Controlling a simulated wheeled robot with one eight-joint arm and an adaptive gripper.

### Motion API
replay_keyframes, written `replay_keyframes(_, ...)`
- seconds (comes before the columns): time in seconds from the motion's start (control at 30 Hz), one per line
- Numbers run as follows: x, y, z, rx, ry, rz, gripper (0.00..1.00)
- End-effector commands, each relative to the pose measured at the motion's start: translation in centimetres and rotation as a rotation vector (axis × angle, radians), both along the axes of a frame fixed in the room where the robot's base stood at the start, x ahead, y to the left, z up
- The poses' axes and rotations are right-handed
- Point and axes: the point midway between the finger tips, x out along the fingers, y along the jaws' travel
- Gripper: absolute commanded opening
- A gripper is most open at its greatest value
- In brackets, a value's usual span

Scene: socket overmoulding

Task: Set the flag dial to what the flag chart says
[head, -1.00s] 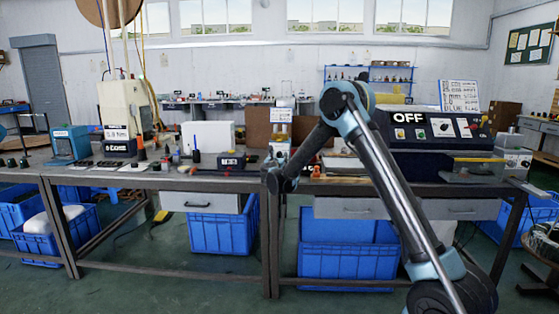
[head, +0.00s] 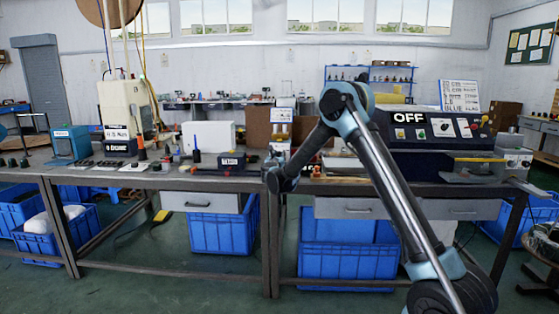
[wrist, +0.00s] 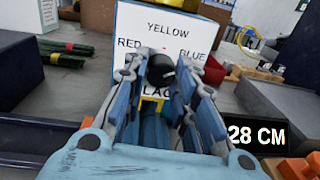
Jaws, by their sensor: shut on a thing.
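The flag dial (wrist: 122,22) is a pale blue box with a white face in the wrist view. Its face reads YELLOW at the top, RED at left, BLUE at right and, partly hidden, BLACK at the bottom. My gripper (wrist: 163,68) is shut on the dial's dark knob (wrist: 160,66) at the middle of the face. The fingers hide most of the knob, and I cannot tell where its pointer stands. The flag chart (head: 459,94) is a white sheet at the right in the head view. Its larger lower line seems to read BLUE FLAG; the rest is too small.
In the wrist view, a dark block labelled 28 CM (wrist: 258,118) stands close at right. Bundles of green rods (wrist: 62,50) lie at left. In the head view, the OFF console (head: 435,135) stands at right, and blue crates (head: 345,250) sit under the benches.

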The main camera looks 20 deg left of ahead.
Motion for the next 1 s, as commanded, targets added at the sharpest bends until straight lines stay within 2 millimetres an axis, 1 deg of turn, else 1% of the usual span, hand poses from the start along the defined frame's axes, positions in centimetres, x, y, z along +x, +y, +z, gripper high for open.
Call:
replay_keyframes(0.27,0.07,-0.07,-0.08,-0.154,-0.037,-0.003,0.02)
replay_keyframes(1.0,0.15,-0.15,-0.18,-0.831,-0.199,-0.002,0.02)
